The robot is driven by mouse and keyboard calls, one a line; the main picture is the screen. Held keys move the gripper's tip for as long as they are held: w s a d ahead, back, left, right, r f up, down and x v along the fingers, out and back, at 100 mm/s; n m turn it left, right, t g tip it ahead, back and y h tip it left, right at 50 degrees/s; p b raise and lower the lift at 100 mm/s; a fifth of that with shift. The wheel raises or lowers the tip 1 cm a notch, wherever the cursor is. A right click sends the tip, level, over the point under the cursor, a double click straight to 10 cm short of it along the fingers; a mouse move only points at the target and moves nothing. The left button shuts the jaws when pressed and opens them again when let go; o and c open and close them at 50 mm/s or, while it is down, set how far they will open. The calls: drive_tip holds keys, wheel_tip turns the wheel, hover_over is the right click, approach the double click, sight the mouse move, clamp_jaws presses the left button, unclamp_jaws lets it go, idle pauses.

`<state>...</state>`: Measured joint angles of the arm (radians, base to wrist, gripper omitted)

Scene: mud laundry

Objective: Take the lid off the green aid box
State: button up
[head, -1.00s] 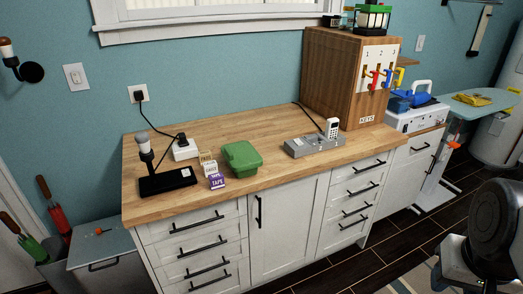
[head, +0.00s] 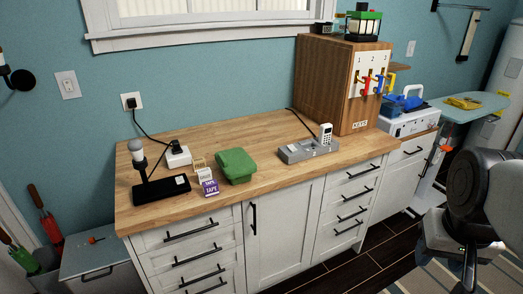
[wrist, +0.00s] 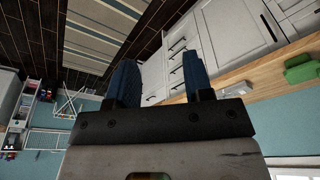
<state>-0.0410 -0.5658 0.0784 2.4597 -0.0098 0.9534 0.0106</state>
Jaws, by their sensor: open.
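The green aid box (head: 237,167) sits on the wooden countertop, left of the grey phone base, with its green lid on top. It also shows in the wrist view at the right edge (wrist: 301,69), on the counter. My gripper (wrist: 157,78) is open and empty in the wrist view, its two blue fingers apart, pointing toward the floor and cabinet fronts, away from the box. In the head view my arm is at the right edge, well away from the box; its fingertips are not clear there.
Small tape boxes (head: 207,182) stand just left of the aid box. A black lamp stand (head: 160,188) and white power block (head: 177,156) are further left. The grey phone base (head: 308,150) and wooden key cabinet (head: 322,85) are to the right. Counter in front of the phone base is clear.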

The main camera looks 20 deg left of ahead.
drive_tip(key=w+a+r+n, duration=0.1)
drive_tip(key=w+a+r, duration=0.1)
drive_tip(key=w+a, duration=0.4)
drive_tip(key=w+a+r+n, duration=0.1)
drive_tip(key=w+a+r, duration=0.15)
drive_tip(key=w, duration=0.55)
drive_tip(key=n+g, duration=0.2)
drive_tip(key=n, duration=0.5)
hover_over(224, 159)
drive_tip(key=f, duration=1.2)
drive_tip(key=shift+d, duration=0.2)
drive_tip(key=shift+a, duration=0.2)
drive_tip(key=shift+f, duration=1.3)
